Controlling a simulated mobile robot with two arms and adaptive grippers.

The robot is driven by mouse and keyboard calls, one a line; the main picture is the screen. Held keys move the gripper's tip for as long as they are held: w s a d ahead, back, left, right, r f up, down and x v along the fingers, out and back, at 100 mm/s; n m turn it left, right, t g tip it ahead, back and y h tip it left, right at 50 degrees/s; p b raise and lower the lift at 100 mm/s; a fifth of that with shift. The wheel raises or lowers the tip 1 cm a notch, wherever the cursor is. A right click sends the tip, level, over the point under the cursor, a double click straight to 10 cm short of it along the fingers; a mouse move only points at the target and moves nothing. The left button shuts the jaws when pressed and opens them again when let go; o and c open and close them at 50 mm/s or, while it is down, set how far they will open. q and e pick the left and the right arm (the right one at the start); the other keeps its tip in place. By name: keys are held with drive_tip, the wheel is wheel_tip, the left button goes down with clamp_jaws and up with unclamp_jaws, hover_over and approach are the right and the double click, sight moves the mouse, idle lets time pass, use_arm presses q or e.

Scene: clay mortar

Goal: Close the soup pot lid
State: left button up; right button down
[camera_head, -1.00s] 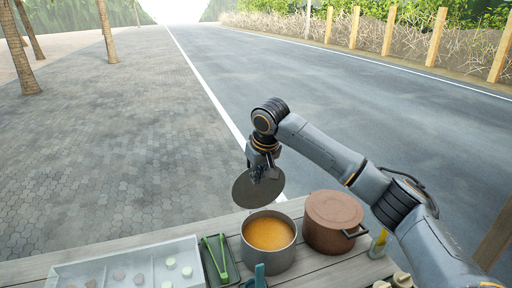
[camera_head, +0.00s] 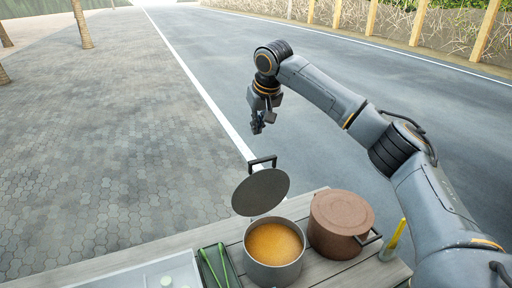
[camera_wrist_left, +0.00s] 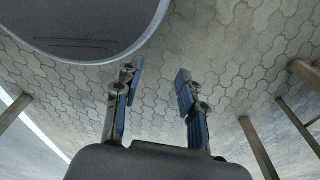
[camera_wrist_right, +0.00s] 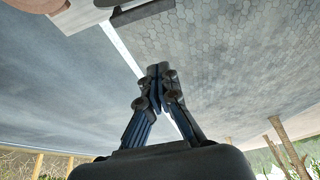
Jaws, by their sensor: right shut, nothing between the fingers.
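The silver soup pot (camera_head: 274,275) stands on the table with orange soup (camera_head: 274,243) showing inside. Its round grey lid (camera_head: 260,193) stands open, steeply tilted above the pot's back rim, with a dark handle (camera_head: 262,160) on its far side. My right gripper (camera_head: 257,128) is shut and empty, above and beyond the lid and apart from the handle. Its closed fingertips (camera_wrist_right: 158,72) meet in the right wrist view. My left gripper (camera_wrist_left: 157,75) is outside the head view; in the left wrist view its fingers are apart with nothing between them.
A brown lidded pot (camera_head: 340,215) stands close right of the soup pot. Green tongs (camera_head: 213,268) on a dark tray and a pale tray (camera_head: 140,277) lie left. A yellow bottle (camera_head: 393,240) stands right. Open pavement lies beyond the table.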

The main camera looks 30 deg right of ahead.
use_arm(q)
drive_tip(key=r+p, duration=0.1)
drive_tip(key=s+r+p, duration=0.1)
drive_tip(key=r+p, duration=0.1)
drive_tip(key=s+r+p, duration=0.1)
drive_tip(key=r, duration=0.1)
drive_tip(key=shift+p, duration=0.3)
use_arm(e)
wheel_tip(320, 180, down, 8)
drive_tip(key=s, duration=0.1)
use_arm(q)
drive_tip(key=shift+s+f, duration=0.1)
drive_tip(key=shift+f, duration=0.05)
use_arm(e)
drive_tip(key=shift+s, duration=0.15)
